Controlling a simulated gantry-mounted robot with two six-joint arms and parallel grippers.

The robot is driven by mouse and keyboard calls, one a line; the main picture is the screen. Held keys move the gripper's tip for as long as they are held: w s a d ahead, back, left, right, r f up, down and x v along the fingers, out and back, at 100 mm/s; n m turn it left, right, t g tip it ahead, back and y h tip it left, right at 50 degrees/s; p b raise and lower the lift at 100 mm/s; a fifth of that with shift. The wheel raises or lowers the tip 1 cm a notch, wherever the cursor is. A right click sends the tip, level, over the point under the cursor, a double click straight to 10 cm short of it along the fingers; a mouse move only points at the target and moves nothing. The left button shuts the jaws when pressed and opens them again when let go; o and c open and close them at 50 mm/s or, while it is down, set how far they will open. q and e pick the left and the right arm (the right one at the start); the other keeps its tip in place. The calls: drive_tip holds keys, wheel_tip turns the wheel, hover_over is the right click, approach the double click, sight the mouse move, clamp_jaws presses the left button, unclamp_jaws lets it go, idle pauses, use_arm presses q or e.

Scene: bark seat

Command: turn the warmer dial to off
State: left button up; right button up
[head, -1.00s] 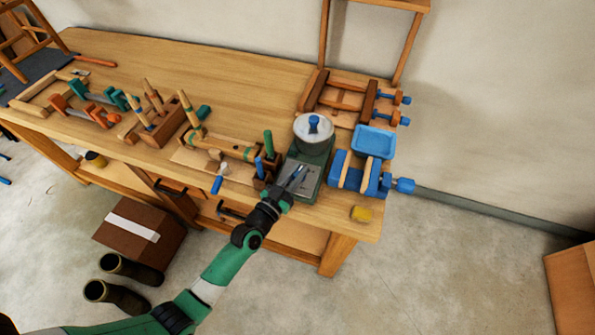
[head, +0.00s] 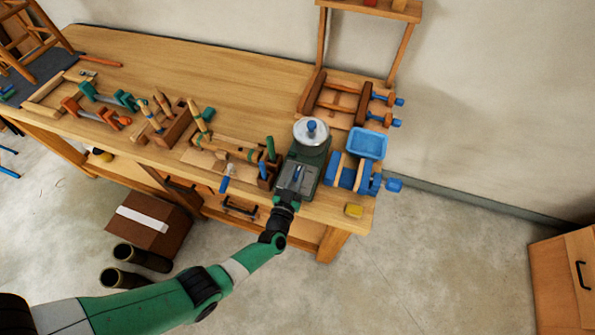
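The warmer (head: 315,158) is a dark green box at the right end of the workbench. A round pale lidded pot (head: 310,133) with a blue knob sits at its back. A grey panel (head: 304,184) faces up at its front. My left gripper (head: 295,178) comes in from the front and is over this panel, touching it or just above. Its fingers are small and dark against the panel, so their opening is unclear. The dial is not clearly visible; a small blue mark shows by the fingers. My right gripper is out of view.
A blue tray (head: 367,143) and blue clamp parts stand close right of the warmer. A small wooden block with a green-handled tool (head: 270,150) is close on its left. The workbench's (head: 230,75) back middle is clear.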

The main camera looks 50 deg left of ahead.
use_arm(q)
drive_tip(key=o, duration=0.4)
drive_tip(key=p+v, duration=0.4)
drive_tip(key=v, duration=0.7)
drive_tip(key=shift+s+d, duration=0.15)
drive_tip(key=shift+s, duration=0.15)
